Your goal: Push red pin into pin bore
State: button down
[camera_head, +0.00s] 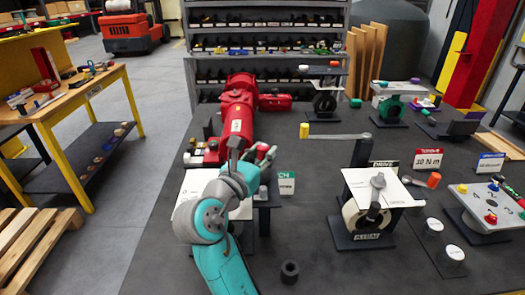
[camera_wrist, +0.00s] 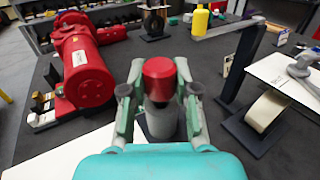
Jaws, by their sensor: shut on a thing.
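My gripper (camera_wrist: 160,80) is shut on the red pin (camera_wrist: 159,70), whose red top shows between the two fingertips in the wrist view. A grey cylinder (camera_wrist: 160,122) shows just below the red top; I cannot tell whether it is the pin's own body or a separate post. In the head view my gripper (camera_head: 263,157) is above the near end of the red valve actuator's stand, left of the table's middle. The pin bore cannot be made out, and I cannot tell whether the pin touches it.
The red actuator (camera_head: 238,118) lies behind and left of my gripper. A white-topped drive stand (camera_head: 385,190) with a lever is to the right. A small dark ring (camera_head: 290,271) lies on the near dark table.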

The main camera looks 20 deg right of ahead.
jog(key=shift+f, duration=0.7)
jog(key=c, duration=0.8)
grip_release()
jog(key=v, duration=1.1)
jog(key=shift+s+a, duration=0.35)
jog(key=shift+s, duration=0.05)
